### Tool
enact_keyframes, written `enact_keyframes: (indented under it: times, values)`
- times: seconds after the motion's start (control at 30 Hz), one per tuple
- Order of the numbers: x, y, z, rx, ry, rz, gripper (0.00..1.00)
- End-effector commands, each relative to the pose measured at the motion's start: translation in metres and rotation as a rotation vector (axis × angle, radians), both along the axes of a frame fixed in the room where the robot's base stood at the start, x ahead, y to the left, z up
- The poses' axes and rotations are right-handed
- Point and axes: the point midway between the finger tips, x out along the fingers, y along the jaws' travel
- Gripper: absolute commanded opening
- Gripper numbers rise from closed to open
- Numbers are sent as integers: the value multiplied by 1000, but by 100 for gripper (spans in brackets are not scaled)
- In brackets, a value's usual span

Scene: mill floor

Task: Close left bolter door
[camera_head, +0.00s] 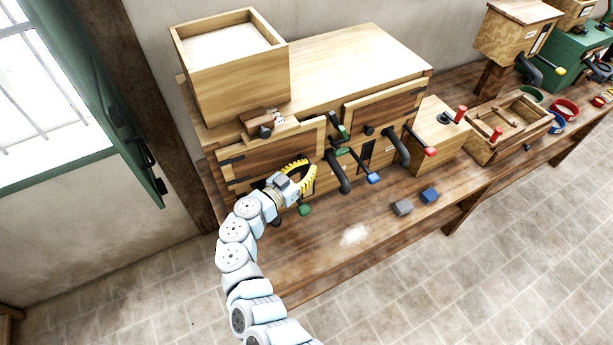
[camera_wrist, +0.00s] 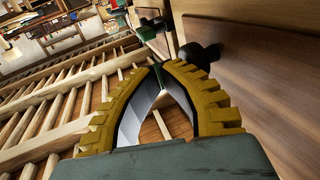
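The bolter (camera_head: 345,60) is a wooden cabinet on the bench. Its left door (camera_head: 270,152) is a brown panel with dark hinge straps on its left side. It seems to stand somewhat out from the front, but how far is unclear. My gripper (camera_head: 308,166), with yellow ribbed fingers, is at the door's lower right and hides part of it. In the wrist view my gripper's fingertips (camera_wrist: 162,66) meet with nothing between them. The brown door panel (camera_wrist: 265,85) is to their right, and its dark knob (camera_wrist: 200,54) is close beside the tips.
The right bolter door (camera_head: 385,103) looks closed. Dark spouts (camera_head: 340,178) and coloured levers stick out from the bolter's front. A green shutter (camera_head: 125,105) is at left. The wrist view shows wooden slats (camera_wrist: 50,105) at left.

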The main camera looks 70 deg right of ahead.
Motion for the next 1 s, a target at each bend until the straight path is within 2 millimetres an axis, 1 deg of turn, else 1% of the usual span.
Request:
enact_keyframes:
  times: [0.1, 0.4, 1.0]
  values:
    - [4, -10, 1, -2, 0, -2, 0]
    - [11, -22, 1, -2, -1, -5, 0]
    - [16, -25, -4, 8, -2, 6, 0]
